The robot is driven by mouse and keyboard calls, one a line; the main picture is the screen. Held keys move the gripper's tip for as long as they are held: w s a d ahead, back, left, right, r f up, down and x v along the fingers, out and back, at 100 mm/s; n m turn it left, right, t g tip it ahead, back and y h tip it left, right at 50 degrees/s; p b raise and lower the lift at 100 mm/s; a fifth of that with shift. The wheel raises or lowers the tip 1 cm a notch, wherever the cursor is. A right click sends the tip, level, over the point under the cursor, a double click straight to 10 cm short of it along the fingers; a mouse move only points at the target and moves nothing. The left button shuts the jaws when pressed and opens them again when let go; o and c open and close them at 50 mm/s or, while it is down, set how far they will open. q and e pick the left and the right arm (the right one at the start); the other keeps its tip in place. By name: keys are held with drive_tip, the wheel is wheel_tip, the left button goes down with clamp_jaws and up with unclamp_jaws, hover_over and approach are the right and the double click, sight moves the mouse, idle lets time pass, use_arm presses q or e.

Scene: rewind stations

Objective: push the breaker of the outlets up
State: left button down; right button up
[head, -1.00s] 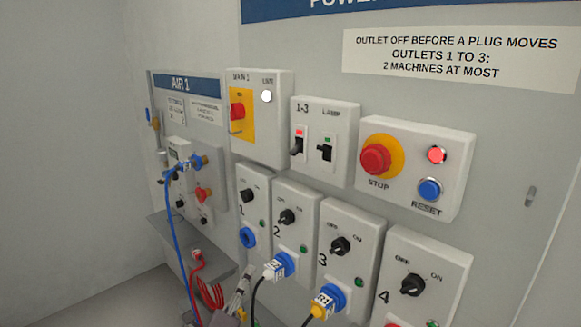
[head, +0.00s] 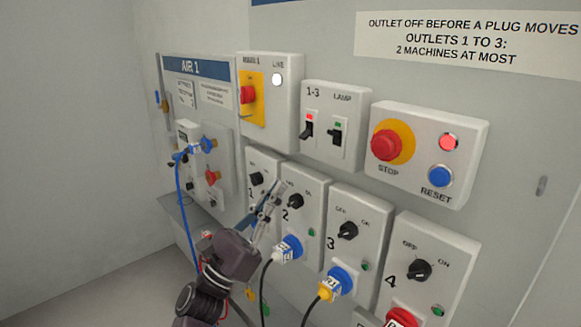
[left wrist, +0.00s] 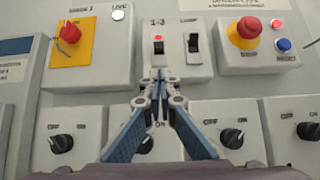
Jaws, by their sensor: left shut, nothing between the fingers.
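The breaker marked 1-3 (head: 307,131) is a black lever below a small red mark, on a white box in the head view; the lever points downward. It also shows at the top middle of the left wrist view (left wrist: 158,47). My left gripper (head: 276,189) is shut and empty, below and to the left of that breaker, in front of the outlet panels. In the left wrist view its fingertips (left wrist: 158,76) point up toward the 1-3 breaker and appear apart from it.
The LAMP breaker (head: 336,136), with a green mark, sits close to the right on the same box. The STOP button (head: 386,144) and RESET button (head: 440,176) are further right. The MAIN switch (head: 248,95) is to the left. Outlet knobs and plugs (head: 288,248) lie below.

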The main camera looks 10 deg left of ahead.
sight(305, 135)
use_arm(q)
drive_tip(key=p+x, duration=0.3)
drive_tip(key=x, duration=0.5)
drive_tip(key=shift+w+d+r, duration=0.1)
drive_tip(key=shift+r, duration=0.2)
drive_tip(key=shift+w+d+r+p, duration=0.25)
drive_tip(key=shift+w+p, duration=0.1)
